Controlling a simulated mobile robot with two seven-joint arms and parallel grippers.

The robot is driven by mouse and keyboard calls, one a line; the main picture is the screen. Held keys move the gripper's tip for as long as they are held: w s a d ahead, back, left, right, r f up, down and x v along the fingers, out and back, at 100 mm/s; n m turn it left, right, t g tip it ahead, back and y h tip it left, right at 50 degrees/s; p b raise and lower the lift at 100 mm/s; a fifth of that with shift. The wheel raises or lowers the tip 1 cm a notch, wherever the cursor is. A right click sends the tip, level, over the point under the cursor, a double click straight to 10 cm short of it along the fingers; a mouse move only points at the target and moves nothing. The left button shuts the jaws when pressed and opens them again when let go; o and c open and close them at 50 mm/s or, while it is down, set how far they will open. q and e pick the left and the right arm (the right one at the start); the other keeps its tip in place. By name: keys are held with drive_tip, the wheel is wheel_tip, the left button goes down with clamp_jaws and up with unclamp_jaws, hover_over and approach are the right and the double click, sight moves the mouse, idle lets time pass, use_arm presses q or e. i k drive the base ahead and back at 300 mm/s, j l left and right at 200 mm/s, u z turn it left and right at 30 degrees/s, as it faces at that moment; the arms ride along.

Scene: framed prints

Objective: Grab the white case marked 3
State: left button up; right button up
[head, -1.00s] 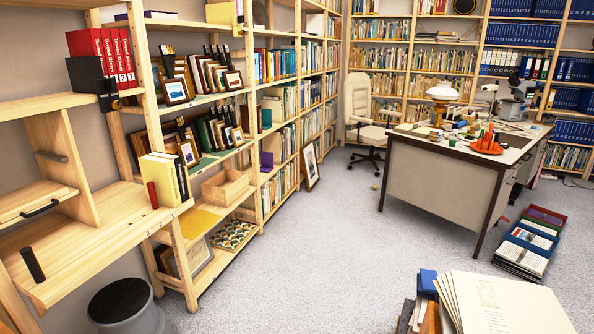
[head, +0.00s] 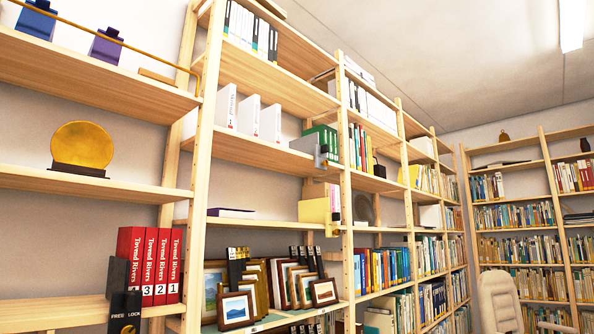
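White cases stand upright in a row on the upper shelf of the middle bay: a left one (head: 227,106), a middle one (head: 249,115) and a right one (head: 270,123). Small reddish marks show low on their spines, too small for me to read surely, so I cannot tell which is marked 3. They stand slightly apart from each other. Neither of my grippers is in view.
Red binders (head: 149,266) numbered 4, 3, 2, 1 stand on the lower left shelf beside a black block (head: 125,311) reading "FREE LOCK". A grey bookend (head: 309,147) and green binders (head: 322,137) stand right of the white cases. Framed prints (head: 236,308) stand below.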

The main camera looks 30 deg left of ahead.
sight(270, 118)
drive_tip(key=i+l+u, duration=0.1)
drive_tip(key=i+u, duration=0.2)
drive_tip(key=i, duration=0.2)
drive_tip(key=i+l+u, duration=0.15)
drive_tip(key=i+u, duration=0.15)
drive_tip(key=i, duration=0.15)
drive_tip(key=i+l+u, duration=0.25)
drive_tip(key=i+l, duration=0.1)
drive_tip(key=i, duration=0.1)
